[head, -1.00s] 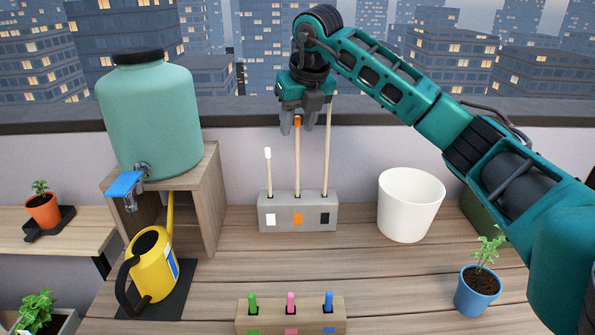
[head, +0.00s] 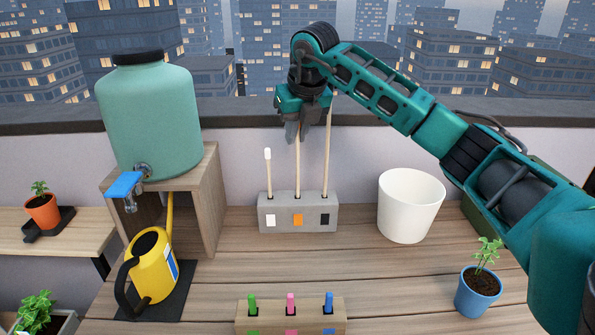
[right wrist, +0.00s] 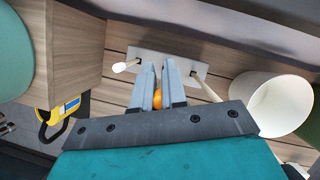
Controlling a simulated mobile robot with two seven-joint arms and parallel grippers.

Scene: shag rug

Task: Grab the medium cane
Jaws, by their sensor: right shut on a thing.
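Three canes stand upright in a grey holder (head: 310,222) with white, orange and black squares. The medium cane (head: 297,170) is in the middle, above the orange square. My right gripper (head: 294,135) is shut on its top end, and the fingers hide its orange tip in the head view. The orange tip (right wrist: 157,98) shows between the fingers (right wrist: 158,80) in the right wrist view. The short white-tipped cane (head: 268,170) stands to the left. The tall cane (head: 327,150) stands to the right, its top hidden behind my gripper. My left gripper is not in view.
A white pot (head: 410,205) stands right of the holder. A blue potted plant (head: 477,290) is at the front right. A wooden block (head: 291,318) with colored pegs is at the front. A yellow watering can (head: 152,265) and green tank (head: 150,115) are left.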

